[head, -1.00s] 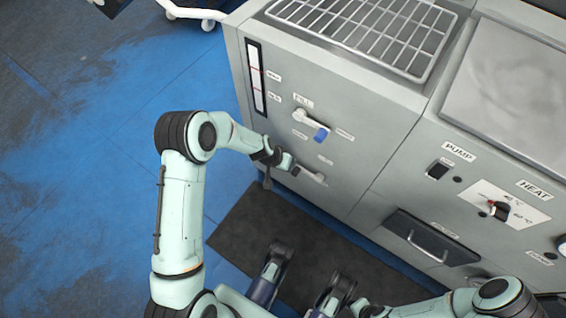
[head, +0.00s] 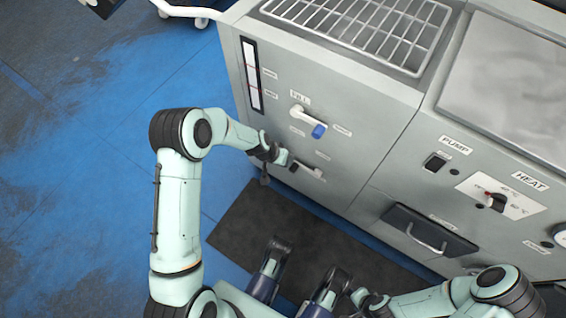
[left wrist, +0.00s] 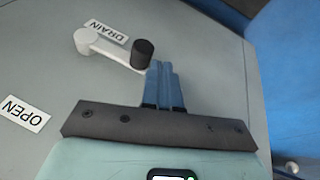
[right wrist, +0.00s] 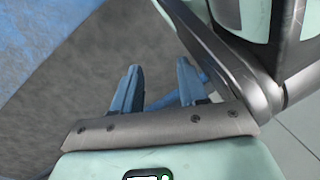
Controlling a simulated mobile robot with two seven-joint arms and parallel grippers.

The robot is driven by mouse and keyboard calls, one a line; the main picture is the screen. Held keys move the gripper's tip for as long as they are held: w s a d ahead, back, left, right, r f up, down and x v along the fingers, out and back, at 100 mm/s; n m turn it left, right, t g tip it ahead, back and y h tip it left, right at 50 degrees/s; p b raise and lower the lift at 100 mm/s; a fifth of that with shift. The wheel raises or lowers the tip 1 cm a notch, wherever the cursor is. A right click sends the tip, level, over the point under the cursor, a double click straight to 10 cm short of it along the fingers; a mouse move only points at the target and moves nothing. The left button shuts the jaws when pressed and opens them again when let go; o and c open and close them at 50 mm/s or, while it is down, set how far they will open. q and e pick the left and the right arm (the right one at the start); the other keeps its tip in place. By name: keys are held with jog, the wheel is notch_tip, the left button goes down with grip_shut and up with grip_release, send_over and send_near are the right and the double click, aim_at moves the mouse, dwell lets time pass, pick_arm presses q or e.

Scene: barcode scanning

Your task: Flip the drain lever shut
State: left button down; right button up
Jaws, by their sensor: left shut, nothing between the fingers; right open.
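The drain lever (left wrist: 110,48) is a white arm with a black knob (left wrist: 143,52). In the left wrist view it sits on the grey panel below the DRAIN label (left wrist: 106,32). In the head view the lever (head: 309,170) is low on the cabinet front, partly hidden by my left gripper (head: 287,160). My left gripper (left wrist: 160,66) is shut and empty, its tips right beside the black knob; I cannot tell if they touch. My right gripper (right wrist: 160,66) is open and empty, away from the panel and above the floor.
An OPEN label (left wrist: 22,112) is on the panel. A fill lever with a blue knob (head: 318,131) sits above the drain lever. A drawer handle (head: 426,241), pump switch (head: 435,162) and heat dial (head: 495,202) are to the right. A dark mat (head: 240,228) lies before the cabinet.

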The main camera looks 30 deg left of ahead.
pick_arm(q)
jog(key=s+a+r+p, duration=0.2)
jog(key=a+r, duration=0.4)
jog(key=a, duration=0.3)
jog(key=shift+s+a+r+p, duration=0.25)
jog(key=shift+s+a+p, duration=0.05)
jog(key=shift+s, duration=0.1)
pick_arm(e)
jog(key=w+a+r+t, duration=0.1)
jog(key=w+r+t, duration=0.1)
jog(key=w+r, duration=0.3)
jog(key=shift+w+a+r, duration=0.2)
jog(key=shift+w, duration=0.45)
